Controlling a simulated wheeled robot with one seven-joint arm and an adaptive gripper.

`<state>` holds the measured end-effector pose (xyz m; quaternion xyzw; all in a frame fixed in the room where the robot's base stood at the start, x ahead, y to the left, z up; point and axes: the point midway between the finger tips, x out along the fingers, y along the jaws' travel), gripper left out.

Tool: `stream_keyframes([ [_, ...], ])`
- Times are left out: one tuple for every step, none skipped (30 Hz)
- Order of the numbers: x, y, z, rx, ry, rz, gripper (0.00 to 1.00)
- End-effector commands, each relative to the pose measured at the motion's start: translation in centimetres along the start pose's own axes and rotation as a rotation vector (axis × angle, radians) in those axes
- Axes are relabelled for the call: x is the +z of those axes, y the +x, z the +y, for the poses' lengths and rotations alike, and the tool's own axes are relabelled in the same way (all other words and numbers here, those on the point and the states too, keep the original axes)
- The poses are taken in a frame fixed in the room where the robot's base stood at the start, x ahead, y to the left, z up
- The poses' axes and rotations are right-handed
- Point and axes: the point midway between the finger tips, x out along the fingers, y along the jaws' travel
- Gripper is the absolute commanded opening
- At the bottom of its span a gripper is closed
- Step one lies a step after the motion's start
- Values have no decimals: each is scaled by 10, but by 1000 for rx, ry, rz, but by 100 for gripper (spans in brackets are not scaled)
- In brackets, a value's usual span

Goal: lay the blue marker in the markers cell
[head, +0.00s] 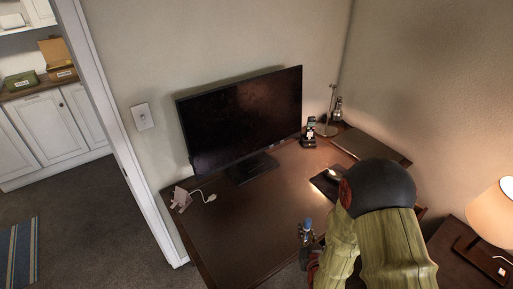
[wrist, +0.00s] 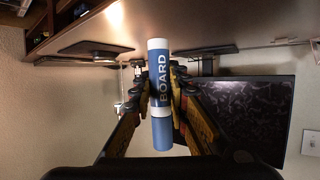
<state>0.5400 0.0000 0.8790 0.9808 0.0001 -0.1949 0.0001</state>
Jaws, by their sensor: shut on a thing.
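The blue marker (wrist: 160,90), with white bands and the word BOARD, is held between the fingers of my gripper (wrist: 161,88) in the wrist view. It stands lengthwise in that picture, with both ends clear of the fingers. In the head view the marker's blue end (head: 308,224) sticks up above my gripper (head: 307,239), over the front part of the desk. My arm hides much of the desk's right front there. A dark wooden piece with compartments (wrist: 45,25) shows at the upper left of the wrist view. I cannot tell which compartment is the markers cell.
The desk (head: 240,220) has bare room at its left and middle. A monitor (head: 240,120) stands at the back. A mouse pad (head: 322,185), a figurine on a stand (head: 310,133), a metal lamp (head: 330,110) and a dark flat panel (head: 370,145) are to the right.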

Motion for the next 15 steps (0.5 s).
stream_keyframes([
  [0,0,0,0,0,0,0],
  [0,0,0,0,0,0,0],
  [0,0,1,2,1,0,0],
  [0,0,2,4,2,0,0],
  [0,0,5,8,3,0,0],
  [0,0,8,15,6,0,0],
  [0,0,12,21,9,0,0],
  [-1,0,16,29,12,0,0],
  [-3,0,23,41,17,1,0],
  [-5,0,28,51,21,2,0],
  [-7,1,34,61,25,3,0],
  [-10,1,42,75,31,3,0],
  [-12,1,48,85,35,2,0],
  [-14,1,53,91,38,2,0],
  [-18,1,59,96,40,3,0],
])
